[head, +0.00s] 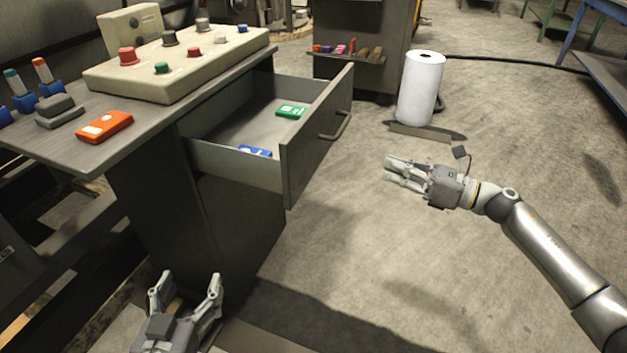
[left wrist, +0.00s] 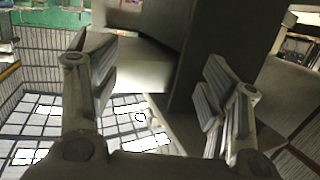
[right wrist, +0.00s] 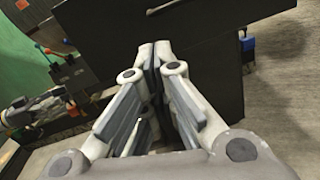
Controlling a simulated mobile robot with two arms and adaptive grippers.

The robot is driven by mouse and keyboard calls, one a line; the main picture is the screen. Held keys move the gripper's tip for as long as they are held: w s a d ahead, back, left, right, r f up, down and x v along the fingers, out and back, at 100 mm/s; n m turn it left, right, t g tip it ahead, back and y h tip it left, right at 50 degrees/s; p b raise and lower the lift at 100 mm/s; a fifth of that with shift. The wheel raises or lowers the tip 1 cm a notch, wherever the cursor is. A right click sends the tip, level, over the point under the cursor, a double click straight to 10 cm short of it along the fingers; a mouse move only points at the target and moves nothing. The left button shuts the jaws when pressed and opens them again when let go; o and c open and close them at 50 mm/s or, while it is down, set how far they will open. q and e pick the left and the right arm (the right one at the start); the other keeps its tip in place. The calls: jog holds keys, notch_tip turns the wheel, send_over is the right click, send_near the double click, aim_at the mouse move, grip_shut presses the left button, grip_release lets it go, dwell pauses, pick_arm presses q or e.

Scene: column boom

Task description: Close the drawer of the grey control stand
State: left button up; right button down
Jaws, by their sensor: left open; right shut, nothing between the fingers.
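The grey control stand (head: 240,215) stands at the left in the head view. Its drawer (head: 318,135) is pulled well out to the right, with a bar handle (head: 337,127) on its front. A green item (head: 291,112) and a blue item (head: 254,151) lie inside the drawer. My right gripper (head: 388,170) is shut and empty, to the right of the drawer front and apart from it. My left gripper (head: 187,281) is open and empty, low in front of the stand; its spread fingers also show in the left wrist view (left wrist: 158,90).
On the stand top are a button panel (head: 180,62), an orange device (head: 104,126) and a grey block (head: 59,110). A white roll (head: 420,88) stands on the floor behind my right gripper. The floor right of the drawer is otherwise clear.

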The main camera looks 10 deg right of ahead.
jog(key=a+n+g, duration=0.2)
jog(key=n, duration=0.1)
jog(key=b, duration=0.1)
send_near(314, 154)
jog(key=shift+y, duration=0.4)
jog(key=x, duration=0.6)
jog(key=shift+w+f, duration=0.3)
jog(key=shift+f, duration=0.1)
pick_arm(q)
jog(key=shift+s+r+t+h, duration=0.15)
jog(key=shift+r+t, duration=0.5)
jog(key=shift+r, duration=0.65)
jog(key=shift+s+r+t+h, duration=0.15)
jog(key=shift+r+t, duration=0.5)
jog(key=shift+r, duration=0.65)
pick_arm(e)
jog(key=shift+w+a, duration=0.3)
jog(key=shift+a, duration=0.1)
